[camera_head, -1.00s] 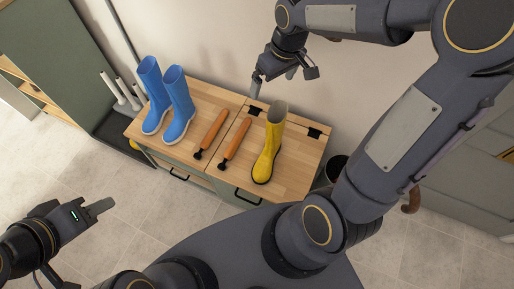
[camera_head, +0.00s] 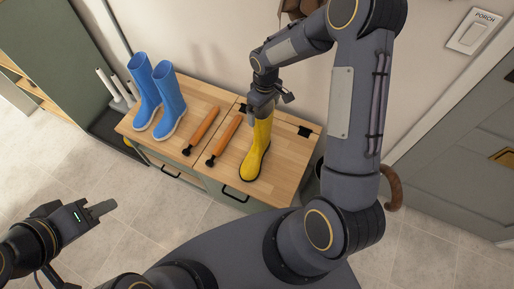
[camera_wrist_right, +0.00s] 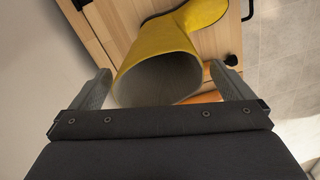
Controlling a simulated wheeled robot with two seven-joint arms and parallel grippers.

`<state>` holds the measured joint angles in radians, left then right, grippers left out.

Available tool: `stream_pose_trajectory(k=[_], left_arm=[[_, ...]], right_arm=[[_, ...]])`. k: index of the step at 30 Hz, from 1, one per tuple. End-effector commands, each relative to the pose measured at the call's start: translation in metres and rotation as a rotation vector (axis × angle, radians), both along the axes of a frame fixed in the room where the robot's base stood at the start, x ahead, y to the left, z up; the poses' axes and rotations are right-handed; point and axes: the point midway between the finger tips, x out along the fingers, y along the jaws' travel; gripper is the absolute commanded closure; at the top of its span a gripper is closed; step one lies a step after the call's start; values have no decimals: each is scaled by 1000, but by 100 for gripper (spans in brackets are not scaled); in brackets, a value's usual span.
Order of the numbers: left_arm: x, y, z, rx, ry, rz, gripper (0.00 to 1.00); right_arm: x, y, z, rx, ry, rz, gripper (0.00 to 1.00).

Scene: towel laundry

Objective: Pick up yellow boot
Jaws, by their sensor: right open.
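A single yellow boot (camera_head: 256,150) stands upright on the right part of the wooden cabinet top (camera_head: 286,158) in the head view. My right gripper (camera_head: 262,106) is at the top of its shaft, and partly hides the opening. In the right wrist view the boot (camera_wrist_right: 152,50) has its grey-lined opening facing the camera. The fingers of my right gripper (camera_wrist_right: 160,88) are spread wide on either side of the opening, not closed on it. My left gripper (camera_head: 103,209) is at the lower left over the floor, away from the boot; its jaw opening cannot be made out.
A pair of blue boots (camera_head: 168,100) stands on the cabinet's left part. Two orange-handled tools (camera_head: 202,130) (camera_head: 224,140) lie between the blue boots and the yellow boot. A wall is close behind the cabinet. Tiled floor (camera_head: 150,235) is clear in front.

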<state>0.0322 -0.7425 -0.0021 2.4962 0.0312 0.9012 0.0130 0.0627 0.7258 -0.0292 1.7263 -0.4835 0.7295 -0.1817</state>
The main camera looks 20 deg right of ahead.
Motion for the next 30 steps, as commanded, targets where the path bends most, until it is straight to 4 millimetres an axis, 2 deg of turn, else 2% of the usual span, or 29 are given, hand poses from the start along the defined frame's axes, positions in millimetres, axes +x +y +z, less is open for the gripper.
stream_pose_trajectory(k=[3, 9, 25, 30], left_arm=[[0, 0, 0, 0, 0, 0, 64], [0, 0, 0, 0, 0, 0, 64], [0, 0, 0, 0, 0, 0, 64], [0, 0, 0, 0, 0, 0, 64]], right_arm=[[0, 0, -7, 0, -1, 0, 0], [0, 0, -7, 0, -1, 0, 0], [0, 0, -6, 0, -1, 0, 69], [1, 0, -6, 0, -2, 0, 70]])
